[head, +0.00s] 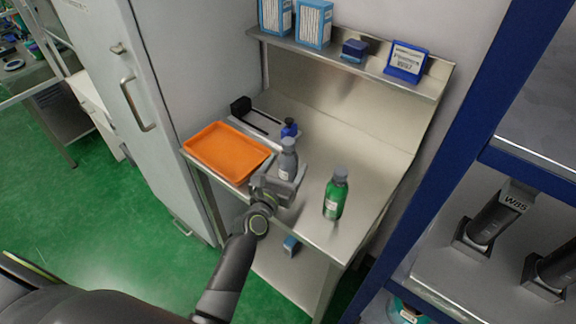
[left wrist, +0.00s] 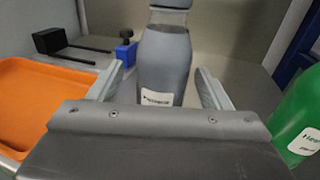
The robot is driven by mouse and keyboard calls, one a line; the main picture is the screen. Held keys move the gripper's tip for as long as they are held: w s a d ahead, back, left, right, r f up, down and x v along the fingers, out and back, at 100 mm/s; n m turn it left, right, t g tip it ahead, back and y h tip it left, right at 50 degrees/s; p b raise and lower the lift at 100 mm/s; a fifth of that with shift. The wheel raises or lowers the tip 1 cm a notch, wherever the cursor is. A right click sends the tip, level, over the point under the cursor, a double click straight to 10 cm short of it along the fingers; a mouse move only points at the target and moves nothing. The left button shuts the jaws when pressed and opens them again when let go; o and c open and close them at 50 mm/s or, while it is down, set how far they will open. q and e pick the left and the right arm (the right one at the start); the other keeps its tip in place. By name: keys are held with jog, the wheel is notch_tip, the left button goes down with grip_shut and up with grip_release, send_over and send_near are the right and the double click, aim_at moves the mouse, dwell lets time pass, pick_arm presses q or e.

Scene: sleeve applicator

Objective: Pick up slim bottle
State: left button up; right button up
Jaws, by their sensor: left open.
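A slim grey bottle (head: 288,163) with a grey cap and a white label stands upright on the steel bench. It also shows in the left wrist view (left wrist: 166,62), between the two fingers, with its base hidden by my gripper body. My left gripper (head: 281,181) is open at the front side of the bottle. Its fingers (left wrist: 163,85) flank the bottle, with a visible gap on the right; contact on the left is hard to tell. My right gripper is not in view.
An orange tray (head: 196,150) lies left of the gripper. A green bottle (head: 336,196) stands close on the right. A small blue item (head: 289,128) and a black-ended fixture (head: 241,106) are behind. A shelf (head: 350,66) with boxes hangs above. The bench's right rear is clear.

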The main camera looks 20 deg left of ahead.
pick_arm(q)
jog(key=w, duration=0.3)
jog(key=shift+w+d, duration=0.15)
jog(key=shift+d, duration=0.1)
jog(key=c, duration=1.1)
jog(key=shift+c, duration=0.8)
jog(key=shift+r, duration=0.1)
